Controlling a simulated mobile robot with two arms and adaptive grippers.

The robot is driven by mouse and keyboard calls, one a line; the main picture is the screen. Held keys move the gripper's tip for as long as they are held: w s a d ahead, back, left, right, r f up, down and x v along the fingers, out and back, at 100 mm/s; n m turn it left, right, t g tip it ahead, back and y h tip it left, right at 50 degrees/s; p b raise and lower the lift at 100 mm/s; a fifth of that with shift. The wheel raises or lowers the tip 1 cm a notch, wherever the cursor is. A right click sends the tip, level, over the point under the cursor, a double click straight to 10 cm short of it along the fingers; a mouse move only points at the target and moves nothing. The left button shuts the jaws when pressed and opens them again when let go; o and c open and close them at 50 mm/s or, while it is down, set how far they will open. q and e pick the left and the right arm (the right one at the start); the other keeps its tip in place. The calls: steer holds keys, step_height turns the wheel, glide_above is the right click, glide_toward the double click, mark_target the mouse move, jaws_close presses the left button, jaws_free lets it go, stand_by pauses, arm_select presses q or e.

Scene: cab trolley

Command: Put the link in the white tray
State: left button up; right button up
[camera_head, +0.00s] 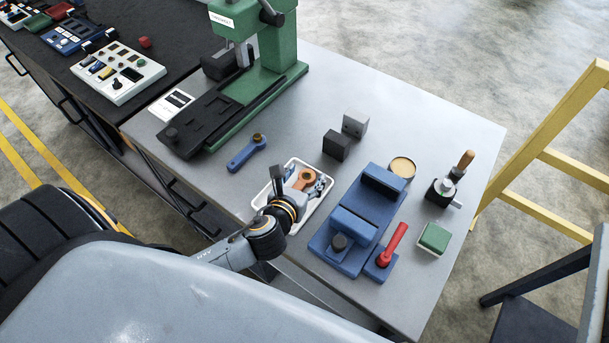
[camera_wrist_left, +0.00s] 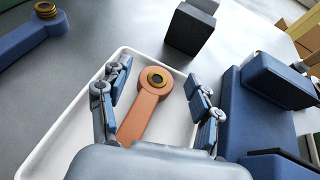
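The orange link (camera_head: 302,178) lies in the white tray (camera_head: 314,207), its ringed end toward the far side. In the left wrist view the orange link (camera_wrist_left: 146,105) shows inside the tray (camera_wrist_left: 62,138), between the fingers. My left gripper (camera_head: 299,182) is over the tray. Its fingers (camera_wrist_left: 158,95) are spread on either side of the link, with gaps to it. The near end of the link is hidden behind the gripper body. A blue link (camera_head: 247,152) lies on the table left of the tray. My right gripper is not in view.
A blue vise (camera_head: 352,225) with a red handle (camera_head: 393,243) stands right of the tray. Dark blocks (camera_head: 336,145) stand behind it. A green press (camera_head: 270,70) is at the back left. A round tin (camera_head: 402,167) and a green block (camera_head: 434,237) are farther right.

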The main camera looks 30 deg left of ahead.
arm_select(q)
steer(key=shift+r, duration=0.15)
steer(key=b+v, duration=0.1)
steer(key=v, duration=0.9)
steer(key=shift+s, duration=0.35)
steer(key=shift+s+d+r, duration=0.1)
steer(key=shift+s+r, duration=0.3)
steer(key=shift+s, duration=0.15)
steer(key=shift+f, duration=0.1)
